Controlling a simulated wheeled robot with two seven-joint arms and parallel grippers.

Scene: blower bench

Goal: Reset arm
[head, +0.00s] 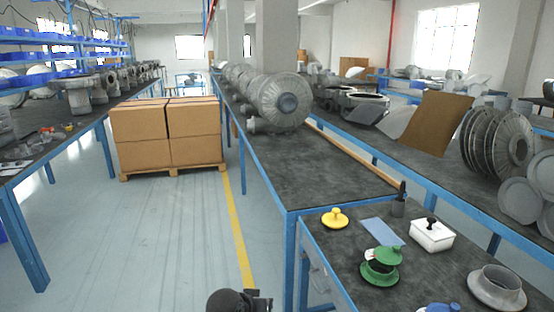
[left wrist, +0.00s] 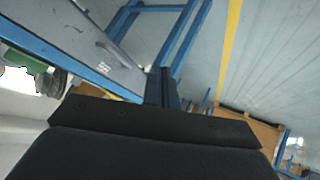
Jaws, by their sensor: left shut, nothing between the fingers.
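My left gripper (left wrist: 163,88) shows in the left wrist view as a dark body with narrow black fingers together and nothing between them. In the head view a black part of my left arm (head: 238,301) shows at the bottom edge, over the floor and left of the near bench. It is apart from the bench and from all parts on it. My right gripper is in neither view.
The near bench (head: 335,262) holds a yellow knobbed part (head: 335,218), a green flanged part (head: 381,266), a white box (head: 431,235), a grey flanged ring (head: 497,288) and a blue part (head: 437,308). Cartons (head: 168,135) stand on a pallet. The aisle floor (head: 150,230) is clear.

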